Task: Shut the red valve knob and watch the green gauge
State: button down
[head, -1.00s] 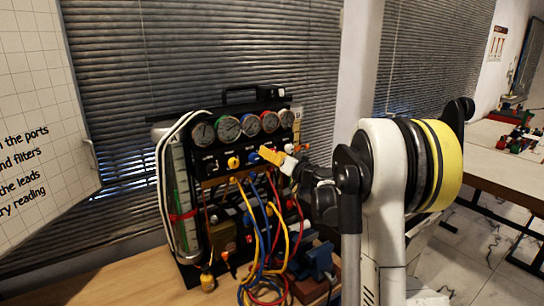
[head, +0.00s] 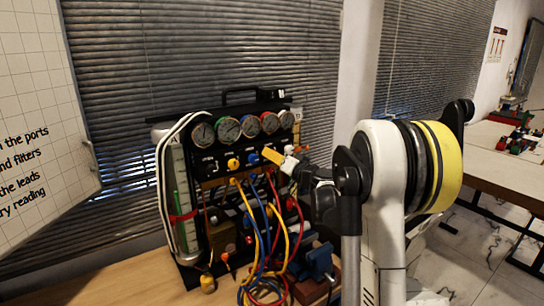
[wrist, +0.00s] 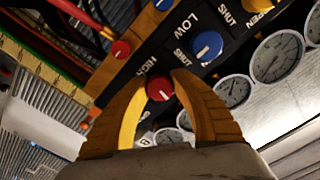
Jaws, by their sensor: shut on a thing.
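The red valve knob (wrist: 159,88) is on the rig's dark panel, beside the "HIGH" label in the wrist view. My gripper (wrist: 160,80) has its yellow fingers closed around this knob, one on each side. In the head view my gripper (head: 270,155) reaches the panel from the right and hides the red knob. The green gauge (head: 228,129) appears to be the second from the left in the gauge row, with a greenish rim. Its needle is too small to read.
A blue knob (wrist: 207,46) sits close beside the red one. A yellow knob (head: 233,163) is farther left. Red, blue and yellow hoses (head: 262,225) hang below the panel. A blue vise (head: 318,260) stands at the bench's right.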

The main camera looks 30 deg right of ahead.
jog(key=m, duration=1.2)
jog(key=shift+m, duration=0.3)
jog(key=shift+r+m, duration=0.1)
jog(key=shift+m, duration=1.7)
jog(key=c, duration=1.1)
grip_release()
jog(key=shift+a, duration=0.1)
jog(key=shift+o, duration=0.2)
